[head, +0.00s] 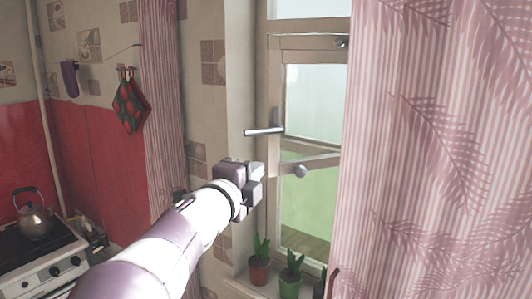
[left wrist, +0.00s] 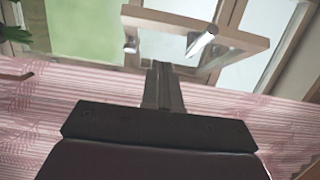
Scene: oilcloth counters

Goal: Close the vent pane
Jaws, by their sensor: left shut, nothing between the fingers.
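The vent pane (head: 312,105) is a glazed pane in a pale wooden frame in the upper part of the window. It appears swung partly open into the room, its lower rail slanting. A grey metal handle (head: 265,130) sticks out at its left edge. My left gripper (head: 254,183) is shut and empty, below and slightly left of the handle, apart from it in the picture. In the left wrist view, the fingers (left wrist: 163,86) are together, with the pane's wooden frame (left wrist: 165,22) and the handle (left wrist: 201,42) beyond them. My right gripper is not in view.
A round knob (head: 300,171) sits on the window below the pane. Potted plants (head: 290,284) stand on the sill. A pink striped curtain (head: 430,150) hangs close on the right, another (head: 163,100) on the left. A stove (head: 40,262) with a kettle (head: 33,220) is lower left.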

